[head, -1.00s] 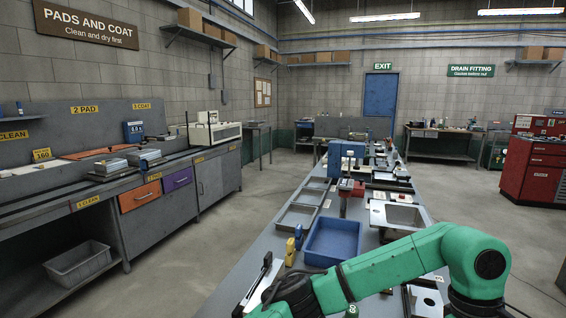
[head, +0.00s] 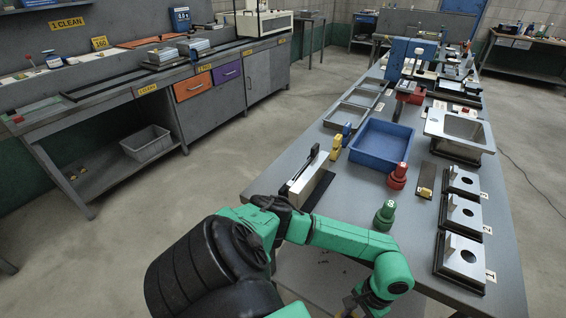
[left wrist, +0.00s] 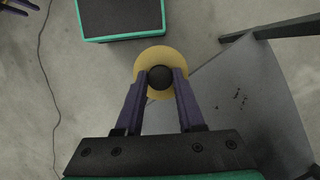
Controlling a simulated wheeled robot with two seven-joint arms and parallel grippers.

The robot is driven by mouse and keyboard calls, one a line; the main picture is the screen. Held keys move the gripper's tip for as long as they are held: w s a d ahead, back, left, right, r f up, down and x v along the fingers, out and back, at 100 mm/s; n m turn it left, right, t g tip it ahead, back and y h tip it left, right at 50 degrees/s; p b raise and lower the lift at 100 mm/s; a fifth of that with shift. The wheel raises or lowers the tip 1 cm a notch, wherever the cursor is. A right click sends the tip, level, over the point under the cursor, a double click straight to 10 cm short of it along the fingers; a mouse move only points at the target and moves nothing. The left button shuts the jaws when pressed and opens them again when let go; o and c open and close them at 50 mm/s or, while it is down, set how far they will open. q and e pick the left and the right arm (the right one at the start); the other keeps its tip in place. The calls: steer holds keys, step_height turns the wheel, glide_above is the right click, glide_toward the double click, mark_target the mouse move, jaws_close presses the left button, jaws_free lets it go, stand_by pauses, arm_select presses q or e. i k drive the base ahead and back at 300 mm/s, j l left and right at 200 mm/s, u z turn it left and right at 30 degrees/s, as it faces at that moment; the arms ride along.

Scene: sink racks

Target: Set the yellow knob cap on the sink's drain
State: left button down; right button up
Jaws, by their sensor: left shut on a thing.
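The yellow knob cap (left wrist: 165,58) is a round yellow disc with a black knob (left wrist: 160,77) in the left wrist view. My left gripper (left wrist: 161,82) is shut on the black knob, with a purple finger on each side. In the head view this gripper is mostly cut off at the bottom edge, left of and well in front of the sink. The metal sink (head: 434,124) stands on the right side of the table; its drain cannot be made out. Purple finger parts at the top left corner of the left wrist view look like my right gripper (left wrist: 20,7), mostly cut off.
A blue tray (head: 381,166) lies left of the sink. Red (head: 397,178) and green (head: 384,216) knobbed pieces stand in front of it. Several metal plates with holes (head: 462,216) line the right edge. A grey upright holder (head: 312,185) stands at the left edge.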

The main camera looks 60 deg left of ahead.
mark_target(162, 55)
steer(key=j+u, duration=0.3)
steer(key=u, duration=0.2)
steer(key=j+u, duration=0.3)
steer(key=u, duration=0.2)
steer(key=j+u, duration=0.6)
steer(key=u, duration=0.35)
steer(key=i+j+u, duration=0.6)
steer(key=j+u, duration=0.15)
steer(key=i+j+u, duration=0.35)
steer(key=i+z, duration=0.75)
steer(key=i+j+z, duration=0.2)
steer(key=i+z, duration=0.2)
steer(key=i+u, duration=0.1)
steer(key=i, duration=0.4)
steer(key=i+l+u, duration=0.1)
steer(key=i, duration=0.4)
steer(key=i+l+u, duration=0.1)
steer(key=i, duration=0.4)
steer(key=i+l+u, duration=0.1)
steer(key=i+l, duration=0.15)
steer(key=i, duration=0.25)
steer(key=i+l+u, duration=0.1)
steer(key=i, duration=0.35)
steer(key=l, duration=0.1)
